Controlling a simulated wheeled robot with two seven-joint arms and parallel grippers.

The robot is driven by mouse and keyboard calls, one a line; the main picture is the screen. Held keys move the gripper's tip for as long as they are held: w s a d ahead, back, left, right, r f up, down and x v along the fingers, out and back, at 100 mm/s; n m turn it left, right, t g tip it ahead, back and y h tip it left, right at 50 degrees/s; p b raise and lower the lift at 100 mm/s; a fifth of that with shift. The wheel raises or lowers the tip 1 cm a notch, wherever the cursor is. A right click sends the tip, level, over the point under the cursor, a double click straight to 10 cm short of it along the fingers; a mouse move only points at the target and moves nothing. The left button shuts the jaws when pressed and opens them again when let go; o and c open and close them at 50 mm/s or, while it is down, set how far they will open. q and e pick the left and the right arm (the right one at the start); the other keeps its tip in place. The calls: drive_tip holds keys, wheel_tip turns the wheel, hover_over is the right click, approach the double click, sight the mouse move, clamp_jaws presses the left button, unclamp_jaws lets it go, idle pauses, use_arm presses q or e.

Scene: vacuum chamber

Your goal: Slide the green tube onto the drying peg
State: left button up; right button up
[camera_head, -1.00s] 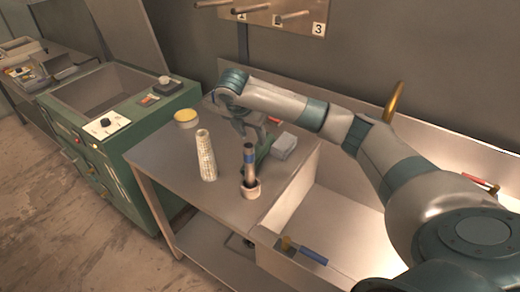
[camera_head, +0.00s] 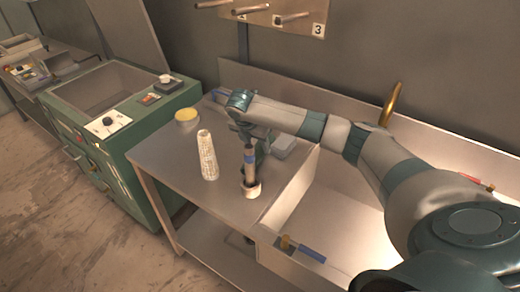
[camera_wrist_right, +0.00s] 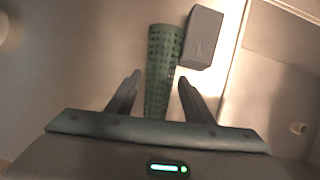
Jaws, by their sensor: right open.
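The green tube (camera_wrist_right: 163,50) is perforated and tapered. In the right wrist view it lies between the spread fingers of my right gripper (camera_wrist_right: 159,78), which is open with a gap on each side. In the head view the green tube (camera_head: 265,146) shows only partly on the steel bench, behind a dark handle and below my right wrist. The right fingertips are hard to make out there. Several pegs stick out of a board at the top, including a peg (camera_head: 250,9) near the middle; numbers beside them are partly cut off. My left gripper is not in view.
A grey block (camera_wrist_right: 202,38) is close beside the tube. A pale lattice cone (camera_head: 208,158), a cup (camera_head: 251,190) holding a dark, blue-banded handle, and a yellow-topped tub (camera_head: 187,115) stand on the bench (camera_head: 170,150). A sink (camera_head: 325,215) is to the right.

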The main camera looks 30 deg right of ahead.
sight(259, 147)
drive_tip(key=shift+d+p+x, duration=0.25)
drive_tip(key=shift+p+x, duration=0.35)
drive_tip(key=shift+x, duration=1.25)
drive_tip(key=shift+a+r, duration=0.1)
drive_tip(key=shift+c, duration=0.2)
drive_tip(key=c, duration=0.6)
drive_tip(key=shift+c, duration=0.2)
drive_tip(key=shift+r, duration=0.15)
drive_tip(key=shift+w+r+b, duration=0.1)
drive_tip(key=shift+r+b, duration=0.4)
drive_tip(key=shift+r, duration=0.05)
wheel_tip(259, 147, up, 2)
drive_tip(key=shift+r+b, duration=0.15)
drive_tip(key=shift+b, duration=0.5)
drive_tip(key=s+d+r+b, duration=0.1)
drive_tip(key=s+d+r, duration=0.1)
drive_tip(key=s, duration=0.3)
drive_tip(key=s+d+r+b, duration=0.2)
drive_tip(key=s+d+r, duration=0.1)
drive_tip(key=s+r, duration=0.2)
drive_tip(key=shift+s+r, duration=0.15)
drive_tip(key=shift+s, duration=0.2)
